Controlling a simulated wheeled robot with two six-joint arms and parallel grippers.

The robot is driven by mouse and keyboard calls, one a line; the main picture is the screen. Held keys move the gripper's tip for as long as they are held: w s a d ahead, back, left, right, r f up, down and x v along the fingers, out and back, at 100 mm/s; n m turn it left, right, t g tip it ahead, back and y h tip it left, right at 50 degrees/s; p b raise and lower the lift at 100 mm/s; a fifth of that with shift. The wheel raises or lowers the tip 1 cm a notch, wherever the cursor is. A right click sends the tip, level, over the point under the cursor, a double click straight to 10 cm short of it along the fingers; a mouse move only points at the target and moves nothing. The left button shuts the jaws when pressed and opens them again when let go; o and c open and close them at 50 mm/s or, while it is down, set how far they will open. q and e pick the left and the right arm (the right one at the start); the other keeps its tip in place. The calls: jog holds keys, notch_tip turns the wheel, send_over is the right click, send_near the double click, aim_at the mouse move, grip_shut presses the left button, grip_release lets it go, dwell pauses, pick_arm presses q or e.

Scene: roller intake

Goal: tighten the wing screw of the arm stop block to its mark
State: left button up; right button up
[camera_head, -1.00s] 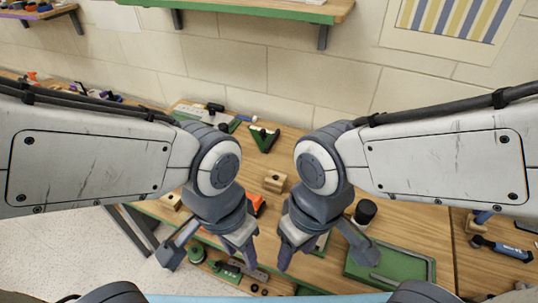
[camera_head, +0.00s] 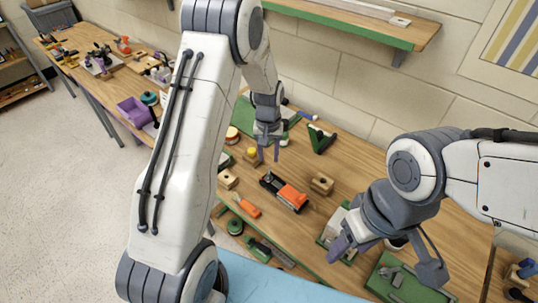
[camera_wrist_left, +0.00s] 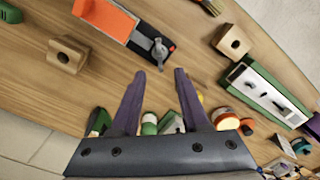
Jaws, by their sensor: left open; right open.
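My left gripper (camera_head: 269,158) is open and empty, pointing down above the bench, behind the block in the head view. In the left wrist view its fingertips (camera_wrist_left: 159,74) appear just below the wing screw, with a gap. My right gripper (camera_head: 386,258) is open and empty over the front right of the bench. Any mark on the screw is too small to make out.
A holed wooden block (camera_head: 321,184) stands right of the orange block. Another wooden block (camera_head: 228,179) and an orange-handled tool (camera_head: 247,205) lie left. A green V-shaped piece (camera_head: 322,138) is behind. A green tray (camera_head: 400,280) is at front right. Bare wood surrounds the orange block.

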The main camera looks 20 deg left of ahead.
aim_at(269, 172)
pick_arm(q)
notch_tip(269, 172, down, 9)
jog(key=b, duration=0.7)
jog(key=shift+r, duration=0.15)
jog(key=shift+p, duration=0.3)
grip_shut()
